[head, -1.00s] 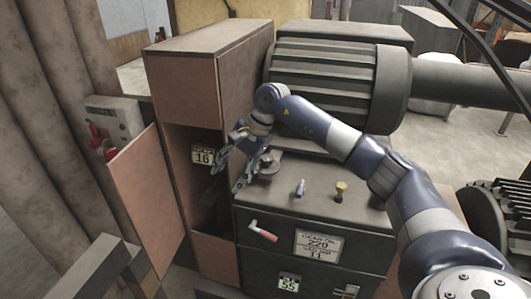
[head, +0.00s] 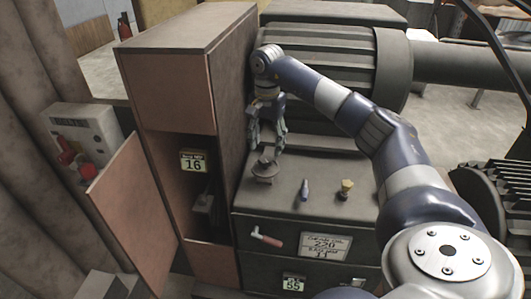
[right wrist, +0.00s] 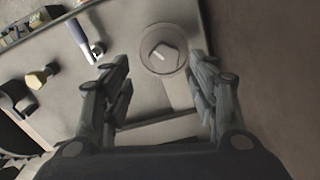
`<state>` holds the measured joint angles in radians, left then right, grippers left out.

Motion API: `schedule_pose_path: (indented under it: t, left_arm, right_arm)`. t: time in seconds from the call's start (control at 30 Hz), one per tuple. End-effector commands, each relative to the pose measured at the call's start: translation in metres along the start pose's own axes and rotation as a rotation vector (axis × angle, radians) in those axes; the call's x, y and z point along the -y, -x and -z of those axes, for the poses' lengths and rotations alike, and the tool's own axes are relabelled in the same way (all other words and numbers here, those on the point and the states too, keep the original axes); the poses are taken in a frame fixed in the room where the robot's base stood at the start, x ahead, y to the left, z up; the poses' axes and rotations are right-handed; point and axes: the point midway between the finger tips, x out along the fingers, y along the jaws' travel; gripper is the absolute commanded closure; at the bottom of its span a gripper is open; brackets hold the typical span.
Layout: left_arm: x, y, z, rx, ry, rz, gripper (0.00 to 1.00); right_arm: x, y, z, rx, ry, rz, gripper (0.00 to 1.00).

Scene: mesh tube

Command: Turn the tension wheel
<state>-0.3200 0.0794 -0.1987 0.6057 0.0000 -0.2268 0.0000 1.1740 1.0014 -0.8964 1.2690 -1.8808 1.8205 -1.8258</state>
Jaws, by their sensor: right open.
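The tension wheel, most likely the small round grey disc with a knob (head: 264,171), sits on the dark machine top (head: 325,180) near its left edge. In the right wrist view the disc (right wrist: 152,60) lies just beyond and between the fingertips. My right gripper (head: 266,148) points down just above and behind the disc, its fingers open and empty. The open fingers also show in the right wrist view (right wrist: 161,66), apart on either side of the disc. I cannot tell whether they touch it. My left gripper is not in view.
A tall cabinet (head: 180,95) with an open door (head: 135,205) stands close left of the disc. A blue-handled lever (head: 305,189) and a yellow knob (head: 345,189) stand to its right. A red-handled crank (head: 266,238) is on the machine front. A ribbed motor (head: 330,75) is behind.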

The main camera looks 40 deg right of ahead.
Motion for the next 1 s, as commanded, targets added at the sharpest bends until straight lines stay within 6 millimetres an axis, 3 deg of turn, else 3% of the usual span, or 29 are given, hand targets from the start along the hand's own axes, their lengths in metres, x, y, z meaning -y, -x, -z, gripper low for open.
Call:
schedule_pose_path:
  t: [0.07, 0.13, 0.43, 0.67, 0.87, 1.0]
  left_arm:
    - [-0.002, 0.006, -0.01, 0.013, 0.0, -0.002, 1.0]
    - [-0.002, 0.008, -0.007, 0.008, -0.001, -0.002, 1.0]
    - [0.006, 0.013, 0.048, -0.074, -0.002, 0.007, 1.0]
    - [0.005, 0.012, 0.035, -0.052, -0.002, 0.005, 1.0]
    - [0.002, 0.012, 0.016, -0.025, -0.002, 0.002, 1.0]
    - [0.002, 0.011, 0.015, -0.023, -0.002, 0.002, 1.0]
  right_arm:
    - [0.0, -0.015, -0.001, 0.002, 0.0, -0.004, 0.46]
    - [0.0, -0.027, -0.001, 0.002, 0.001, -0.003, 0.46]
    - [0.001, -0.052, -0.001, 0.001, 0.001, 0.002, 0.46]
    - [0.001, -0.053, -0.001, 0.0, 0.001, 0.002, 0.46]
    - [0.001, -0.053, -0.001, 0.001, 0.001, 0.002, 0.87]
    - [0.001, -0.053, -0.001, 0.001, 0.001, 0.002, 0.9]
